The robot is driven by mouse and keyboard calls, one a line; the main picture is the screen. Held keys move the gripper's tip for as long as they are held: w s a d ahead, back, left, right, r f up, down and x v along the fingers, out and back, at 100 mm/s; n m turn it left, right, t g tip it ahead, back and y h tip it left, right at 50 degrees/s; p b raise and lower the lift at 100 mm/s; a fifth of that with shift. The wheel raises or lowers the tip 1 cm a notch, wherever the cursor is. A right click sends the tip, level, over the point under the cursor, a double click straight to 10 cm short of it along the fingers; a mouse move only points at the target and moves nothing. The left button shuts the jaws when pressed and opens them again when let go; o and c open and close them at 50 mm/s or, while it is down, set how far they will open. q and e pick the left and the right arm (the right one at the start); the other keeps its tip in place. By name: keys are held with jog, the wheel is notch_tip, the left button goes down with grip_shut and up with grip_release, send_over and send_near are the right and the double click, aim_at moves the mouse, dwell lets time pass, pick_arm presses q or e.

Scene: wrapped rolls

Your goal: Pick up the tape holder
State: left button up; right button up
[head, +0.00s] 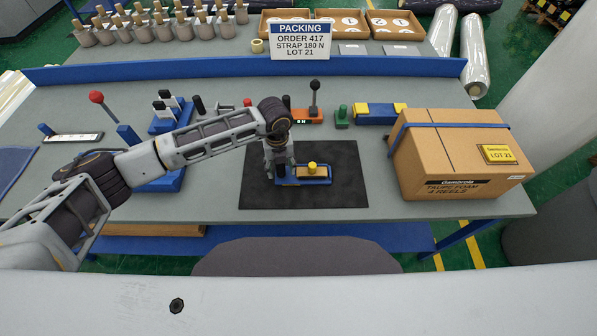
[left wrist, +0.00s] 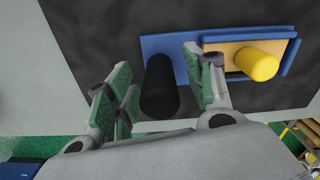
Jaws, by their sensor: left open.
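The tape holder (head: 316,181) appears to be the small blue-based piece on the black mat (head: 345,196). It has a tan block with a yellow knob (head: 312,168) and a black upright grip at its left end. In the left wrist view the blue base (left wrist: 160,45), black grip (left wrist: 160,88) and yellow knob (left wrist: 257,62) show clearly. My left gripper (head: 279,165) is over the holder's left end, pointing down. In the left wrist view its green-padded fingers (left wrist: 160,78) are open on either side of the black grip, with gaps showing. My right gripper is out of view.
A cardboard box (head: 455,165) with a blue strap stands right of the mat. A blue rack (head: 165,125), a red-knobbed lever (head: 97,98), an orange device (head: 305,116) and a blue-yellow block (head: 378,113) stand around it. The mat's right part is clear.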

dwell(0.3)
pick_arm(q)
grip_shut()
jog(key=shift+r, duration=0.1)
jog(key=shift+r+b, duration=0.85)
jog(key=shift+r, duration=4.1)
jog(key=shift+f+b, duration=0.6)
jog(key=shift+b, duration=0.1)
